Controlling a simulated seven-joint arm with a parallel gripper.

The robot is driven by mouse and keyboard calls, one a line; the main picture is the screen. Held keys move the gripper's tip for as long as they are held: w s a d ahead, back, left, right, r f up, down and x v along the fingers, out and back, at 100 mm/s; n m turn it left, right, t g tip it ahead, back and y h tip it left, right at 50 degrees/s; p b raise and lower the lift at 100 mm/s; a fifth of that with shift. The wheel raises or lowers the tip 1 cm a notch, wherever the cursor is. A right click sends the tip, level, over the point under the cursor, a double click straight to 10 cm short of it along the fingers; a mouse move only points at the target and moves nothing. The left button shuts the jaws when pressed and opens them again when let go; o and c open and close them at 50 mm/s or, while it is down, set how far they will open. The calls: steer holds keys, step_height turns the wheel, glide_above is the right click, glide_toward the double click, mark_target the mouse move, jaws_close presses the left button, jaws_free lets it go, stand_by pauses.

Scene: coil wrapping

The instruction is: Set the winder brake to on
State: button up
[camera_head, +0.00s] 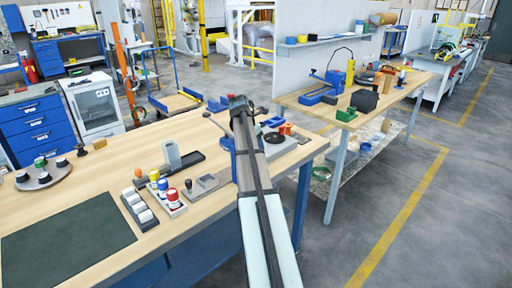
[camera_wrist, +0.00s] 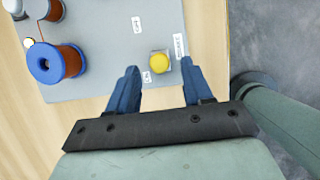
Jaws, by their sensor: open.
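A yellow round knob on a small pale base (camera_wrist: 159,64) sits on a grey plate (camera_wrist: 100,20) in the wrist view, with small white labels around it. It looks like the winder brake control, but the label text is too small to read. My gripper (camera_wrist: 159,67) is open and empty. In the head view my arm hides the fingers and the knob.
A copper spool with a blue flange (camera_wrist: 55,64) stands on the plate's left, with a thin orange line above it. The bench edge and grey floor (camera_wrist: 270,40) lie to the right.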

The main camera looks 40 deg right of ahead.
steer(key=v, duration=1.2)
stand_by(0.3)
